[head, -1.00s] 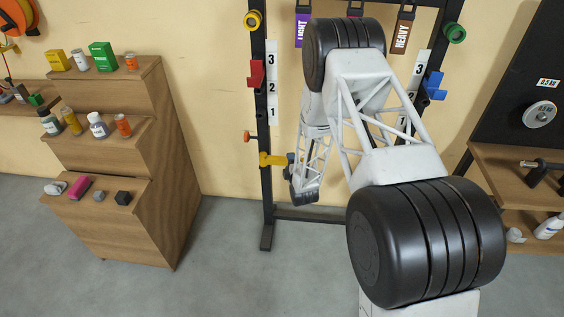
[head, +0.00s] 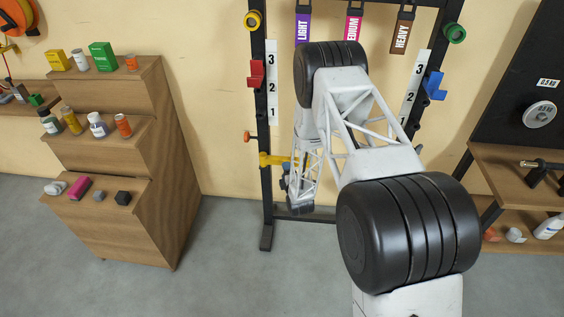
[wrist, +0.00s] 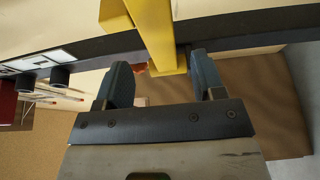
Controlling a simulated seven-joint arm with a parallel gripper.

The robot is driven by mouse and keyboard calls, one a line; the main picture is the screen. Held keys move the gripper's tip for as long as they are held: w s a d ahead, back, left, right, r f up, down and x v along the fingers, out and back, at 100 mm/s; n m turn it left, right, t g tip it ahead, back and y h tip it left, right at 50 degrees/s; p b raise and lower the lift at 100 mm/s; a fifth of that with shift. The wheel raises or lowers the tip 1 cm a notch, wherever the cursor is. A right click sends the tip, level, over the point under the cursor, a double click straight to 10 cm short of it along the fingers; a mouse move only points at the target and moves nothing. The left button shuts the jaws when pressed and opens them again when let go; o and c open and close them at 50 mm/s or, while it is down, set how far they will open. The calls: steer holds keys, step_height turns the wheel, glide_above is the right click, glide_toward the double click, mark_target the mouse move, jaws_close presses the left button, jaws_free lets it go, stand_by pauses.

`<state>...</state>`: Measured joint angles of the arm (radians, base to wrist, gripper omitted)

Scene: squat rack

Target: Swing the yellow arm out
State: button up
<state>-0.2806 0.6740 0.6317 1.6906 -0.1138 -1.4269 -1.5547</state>
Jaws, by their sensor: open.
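The yellow arm (head: 277,159) is on the rack's left upright, low down, and points right in the head view. In the wrist view the yellow arm (wrist: 153,30) comes down from the top edge, crosses the dark upright and ends between my finger tips. My gripper (wrist: 163,80) is open, with one blue-grey finger on each side of the yellow arm's end. A gap shows on the left side; the right finger is close, and I cannot tell if it touches. In the head view my own arm hides most of the gripper.
The rack's dark left upright (head: 265,130) carries a red piece (head: 256,74) higher up and a small orange knob (head: 250,137) just above the yellow arm. A wooden stepped shelf (head: 185,170) with small goods stands to the left. Floor (head: 222,215) between is clear.

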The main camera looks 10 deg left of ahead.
mark_target(282, 161)
steer(key=shift+x, duration=3.5)
jaws_close()
